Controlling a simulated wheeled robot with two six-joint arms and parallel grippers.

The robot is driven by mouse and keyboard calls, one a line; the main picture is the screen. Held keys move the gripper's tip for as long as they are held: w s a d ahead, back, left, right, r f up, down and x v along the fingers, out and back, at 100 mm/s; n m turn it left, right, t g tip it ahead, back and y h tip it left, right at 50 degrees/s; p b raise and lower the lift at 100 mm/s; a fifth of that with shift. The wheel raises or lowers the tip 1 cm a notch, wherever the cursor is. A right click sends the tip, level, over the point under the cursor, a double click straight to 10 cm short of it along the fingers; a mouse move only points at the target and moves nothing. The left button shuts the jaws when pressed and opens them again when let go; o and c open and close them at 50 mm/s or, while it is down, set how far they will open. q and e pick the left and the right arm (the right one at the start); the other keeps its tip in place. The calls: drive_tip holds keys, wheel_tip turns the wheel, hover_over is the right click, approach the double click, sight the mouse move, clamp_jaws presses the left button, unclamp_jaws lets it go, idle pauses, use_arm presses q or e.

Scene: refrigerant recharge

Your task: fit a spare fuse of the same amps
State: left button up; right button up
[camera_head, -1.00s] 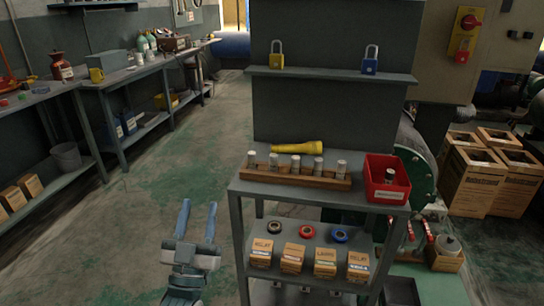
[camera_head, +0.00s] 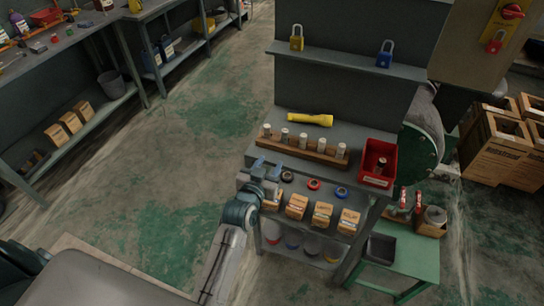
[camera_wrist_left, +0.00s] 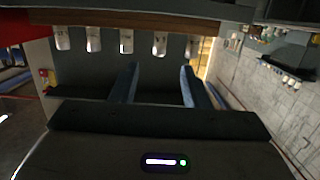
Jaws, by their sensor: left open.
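Several pale cylindrical fuses (camera_head: 303,141) stand upright in a row in a wooden rack (camera_head: 325,155) on the cart's top shelf (camera_head: 262,124). Their amp markings are too small to read. A red bin (camera_head: 366,181) at the right of this shelf holds one dark-and-pale cylinder (camera_head: 381,162). My left gripper (camera_head: 268,164) is open and empty at the front of the shelf, by the rack's left end. In the left wrist view, the open fingers (camera_wrist_left: 160,80) point towards the fuses (camera_wrist_left: 93,40) and the rack (camera_wrist_left: 150,17), apart from them. My right gripper is out of view.
A yellow torch (camera_head: 310,120) lies behind the rack. Tape rolls (camera_head: 314,184) and small boxes (camera_head: 297,206) fill the shelf below. Yellow (camera_head: 297,38) and blue (camera_head: 384,55) padlocks stand on the upper ledge. The floor (camera_head: 165,165) left of the cart is clear.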

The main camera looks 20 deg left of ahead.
use_arm(q)
drive_tip(key=b, duration=0.4)
approach(284, 135)
drive_tip(key=w, duration=0.1)
drive_tip(key=w+f, duration=0.2)
drive_tip(key=w, duration=0.1)
drive_tip(key=shift+w+f, duration=0.1)
drive_tip(key=w, duration=0.4)
drive_tip(key=shift+w+d+r, duration=0.1)
drive_tip(key=shift+w+r, duration=0.15)
drive_tip(key=shift+w, duration=0.15)
drive_tip(key=shift+c, duration=0.2)
clamp_jaws()
drive_tip(key=shift+r+p, duration=1.55)
drive_tip(key=shift+s, duration=0.15)
